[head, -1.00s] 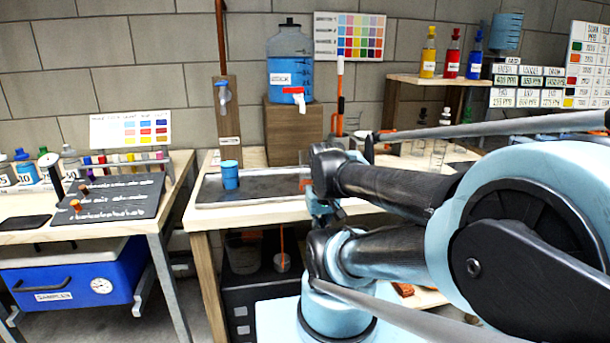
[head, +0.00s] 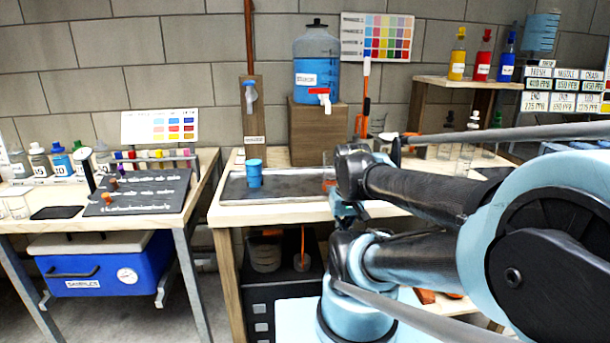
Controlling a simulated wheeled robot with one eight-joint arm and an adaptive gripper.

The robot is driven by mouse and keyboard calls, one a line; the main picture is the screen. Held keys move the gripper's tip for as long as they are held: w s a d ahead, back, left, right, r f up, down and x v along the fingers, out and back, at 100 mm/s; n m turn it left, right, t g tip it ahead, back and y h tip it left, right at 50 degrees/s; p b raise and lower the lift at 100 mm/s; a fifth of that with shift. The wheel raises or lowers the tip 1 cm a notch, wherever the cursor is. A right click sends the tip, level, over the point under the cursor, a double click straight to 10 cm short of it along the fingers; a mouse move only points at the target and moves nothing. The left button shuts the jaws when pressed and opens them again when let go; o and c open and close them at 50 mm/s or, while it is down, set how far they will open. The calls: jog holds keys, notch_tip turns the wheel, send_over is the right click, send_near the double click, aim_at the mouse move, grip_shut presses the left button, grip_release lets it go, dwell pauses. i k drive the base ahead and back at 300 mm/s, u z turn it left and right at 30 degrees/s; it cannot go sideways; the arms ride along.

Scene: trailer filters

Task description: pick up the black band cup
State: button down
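I cannot make out a cup with a clear black band. A clear cup with reddish colour (head: 328,172) stands at the right of the grey tray, partly hidden by my arm. Clear vessels (head: 466,155) stand farther right on the middle table, partly behind my arm. Small clear cups (head: 16,207) stand at the far left edge of the left table; any band on them is too small to tell. A blue ribbed container (head: 254,173) stands on the tray. My folded arm fills the right side; I cannot make out my gripper's fingers.
The tray (head: 290,194) lies on the middle table before a blue water jug (head: 318,72) on a wooden block. The left table holds a dark sloped board (head: 150,190) and several bottles. A floor gap separates the two tables. A blue cooler (head: 100,270) sits below.

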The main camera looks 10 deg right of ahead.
aim_at(254, 165)
jog(key=u, duration=0.4)
jog(key=k, duration=0.9)
jog(key=u, duration=0.2)
